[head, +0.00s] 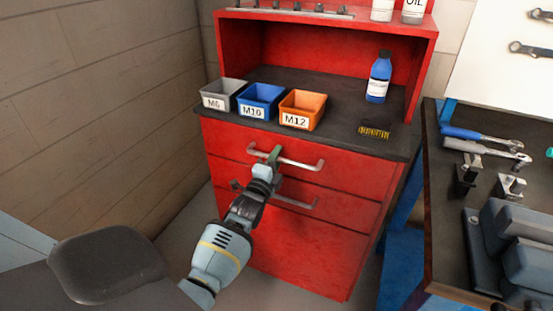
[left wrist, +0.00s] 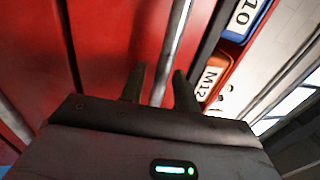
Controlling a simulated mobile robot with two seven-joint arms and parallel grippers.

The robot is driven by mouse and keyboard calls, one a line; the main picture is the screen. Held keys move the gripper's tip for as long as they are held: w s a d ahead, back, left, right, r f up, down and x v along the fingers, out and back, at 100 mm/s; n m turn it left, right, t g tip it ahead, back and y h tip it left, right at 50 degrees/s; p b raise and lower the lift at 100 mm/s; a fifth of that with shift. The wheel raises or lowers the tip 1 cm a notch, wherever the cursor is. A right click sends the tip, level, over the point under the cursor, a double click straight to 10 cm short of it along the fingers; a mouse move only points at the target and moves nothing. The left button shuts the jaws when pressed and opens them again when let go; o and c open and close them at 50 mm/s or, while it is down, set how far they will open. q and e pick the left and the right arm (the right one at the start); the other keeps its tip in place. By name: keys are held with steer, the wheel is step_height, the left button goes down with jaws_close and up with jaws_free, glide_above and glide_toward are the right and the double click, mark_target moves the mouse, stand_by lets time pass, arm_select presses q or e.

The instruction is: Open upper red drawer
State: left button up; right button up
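The red cabinet's upper drawer (head: 232,140) looks shut, its front in line with the drawer below. Its silver bar handle (head: 302,163) runs across the front. My left gripper (head: 273,156) is at this handle, near its middle. In the left wrist view, my left gripper (left wrist: 160,88) has its two dark fingers apart, with the handle bar (left wrist: 176,40) running between them. A gap shows between the bar and the left finger. Whether either finger touches the bar is unclear. My right gripper is in neither view.
A lower drawer handle (head: 300,201) sits just below, partly behind my wrist. Grey (head: 222,92), blue (head: 259,100) and orange (head: 302,109) bins and a blue bottle (head: 379,77) stand on the cabinet top. A workbench (head: 450,210) with tools is at the right, a wall at the left.

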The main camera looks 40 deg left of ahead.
arm_select(q)
steer(key=shift+c, duration=0.4)
jaws_close()
steer(key=shift+s, duration=0.1)
